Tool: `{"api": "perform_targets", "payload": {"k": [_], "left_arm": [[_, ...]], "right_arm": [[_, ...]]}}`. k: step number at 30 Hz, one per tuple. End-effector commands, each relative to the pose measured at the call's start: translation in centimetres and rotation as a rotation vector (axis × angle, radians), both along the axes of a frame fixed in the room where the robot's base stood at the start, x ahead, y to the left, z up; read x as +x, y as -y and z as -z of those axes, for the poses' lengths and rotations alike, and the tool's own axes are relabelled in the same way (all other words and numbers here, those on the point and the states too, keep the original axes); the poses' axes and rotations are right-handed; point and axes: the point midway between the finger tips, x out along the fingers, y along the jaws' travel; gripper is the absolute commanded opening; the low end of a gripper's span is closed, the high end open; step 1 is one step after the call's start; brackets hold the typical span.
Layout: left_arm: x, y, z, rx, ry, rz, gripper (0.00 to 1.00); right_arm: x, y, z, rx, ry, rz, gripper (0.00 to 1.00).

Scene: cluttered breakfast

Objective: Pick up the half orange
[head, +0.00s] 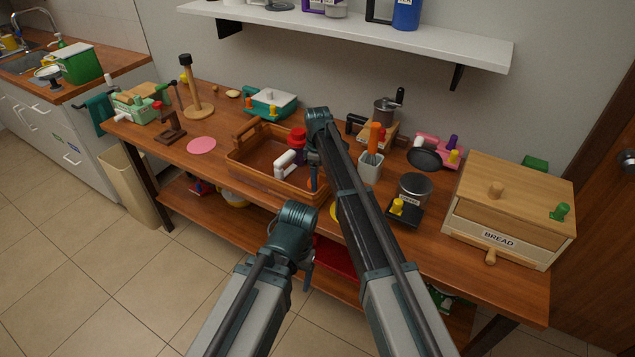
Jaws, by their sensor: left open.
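I cannot clearly make out a half orange in the head view. A small orange-red patch (311,183) shows in the brown tray (250,174), partly hidden by my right gripper, and I cannot tell what it is. My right gripper (315,180) points down over the right part of the tray; its fingers are too small and covered to read. My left gripper (304,280) is open, lower and nearer, in front of the table's front edge. A yellow thing (334,211) lies beside the tray, mostly behind my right arm.
The tray also holds a red-lidded jar (297,139) and a white-handled thing (287,161). A pink disc (202,145) lies left of it. A utensil pot (370,168), a scale with a tin (414,190) and a bread box (510,215) stand right. A shelf (350,32) hangs above.

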Motion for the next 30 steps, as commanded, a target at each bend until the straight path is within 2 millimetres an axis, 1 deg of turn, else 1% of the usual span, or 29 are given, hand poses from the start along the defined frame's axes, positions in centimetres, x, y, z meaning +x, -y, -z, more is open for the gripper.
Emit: {"api": "perform_targets", "payload": {"k": [1, 6, 14, 20, 26, 30], "left_arm": [[0.0, 0.0, 0.0, 0.000, 0.000, 0.000, 0.76], [0.0, 0.0, 0.0, 0.000, 0.000, 0.000, 0.76], [0.0, 0.0, 0.0, 0.000, 0.000, 0.000, 0.76], [0.0, 0.0, -0.5, 0.000, 0.000, 0.000, 0.76], [0.0, 0.0, -1.6, 0.000, 0.000, 0.000, 0.76], [0.0, 0.0, -3.0, 0.000, 0.000, 0.000, 0.76]], "right_arm": [[0.0, 0.0, 0.0, 0.000, 0.000, 0.000, 0.51], [0.0, 0.0, 0.0, 0.000, 0.000, 0.000, 0.21], [0.0, 0.0, 0.0, 0.000, 0.000, 0.000, 0.21], [0.0, 0.0, -0.5, 0.000, 0.000, 0.000, 0.21], [0.0, 0.0, -1.6, 0.000, 0.000, 0.000, 0.21], [0.0, 0.0, -3.0, 0.000, 0.000, 0.000, 0.21]]}}
